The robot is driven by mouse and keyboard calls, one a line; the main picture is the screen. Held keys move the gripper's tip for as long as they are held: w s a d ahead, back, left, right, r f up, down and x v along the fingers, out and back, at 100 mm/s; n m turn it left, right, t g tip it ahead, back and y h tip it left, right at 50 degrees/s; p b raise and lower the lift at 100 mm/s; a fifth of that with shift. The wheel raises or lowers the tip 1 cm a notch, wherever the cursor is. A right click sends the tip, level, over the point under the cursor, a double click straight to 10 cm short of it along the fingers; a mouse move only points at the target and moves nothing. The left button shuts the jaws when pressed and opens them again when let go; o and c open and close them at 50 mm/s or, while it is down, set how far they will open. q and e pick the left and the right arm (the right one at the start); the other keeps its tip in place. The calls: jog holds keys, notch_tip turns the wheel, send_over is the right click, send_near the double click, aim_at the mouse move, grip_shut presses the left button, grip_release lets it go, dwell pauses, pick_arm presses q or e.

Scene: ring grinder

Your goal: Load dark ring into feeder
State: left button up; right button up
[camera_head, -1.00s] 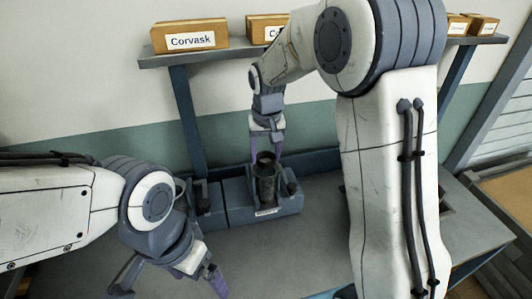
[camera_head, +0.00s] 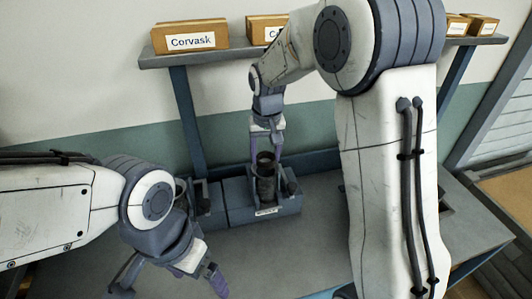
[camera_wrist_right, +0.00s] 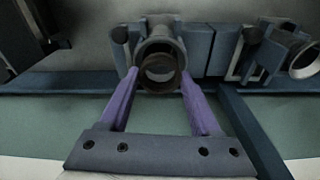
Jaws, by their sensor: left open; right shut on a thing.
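My right gripper (camera_head: 265,152) is shut on the dark ring (camera_head: 265,158) at the top of the feeder (camera_head: 290,205), a blue-grey block with a dark upright column and a white label on its front. In the right wrist view the purple fingers of my right gripper (camera_wrist_right: 160,95) hold the dark ring (camera_wrist_right: 160,72) from both sides, over the column mouth. Whether the ring touches the column cannot be told. My left gripper (camera_head: 172,284) is open and empty, low at the left front, away from the feeder.
A second blue-grey block (camera_head: 207,205) stands left of the feeder. A pale ring (camera_wrist_right: 304,60) shows near it in the right wrist view. Shelf posts (camera_head: 187,120) rise behind, with labelled boxes (camera_head: 190,36) above. The grey bench top (camera_head: 290,250) in front is clear.

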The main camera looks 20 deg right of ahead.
jog(key=shift+f+b, duration=0.5)
jog(key=shift+f, duration=0.3)
dwell(0.7)
jog(key=o, duration=1.5)
jog(key=shift+o, duration=0.2)
notch_tip(320, 180, up, 10)
jog(key=s+b, duration=0.1)
jog(key=shift+s+r+b, duration=0.15)
jog(key=shift+r+b, duration=0.1)
jog(key=shift+b, duration=0.05)
jog(key=shift+f, duration=0.1)
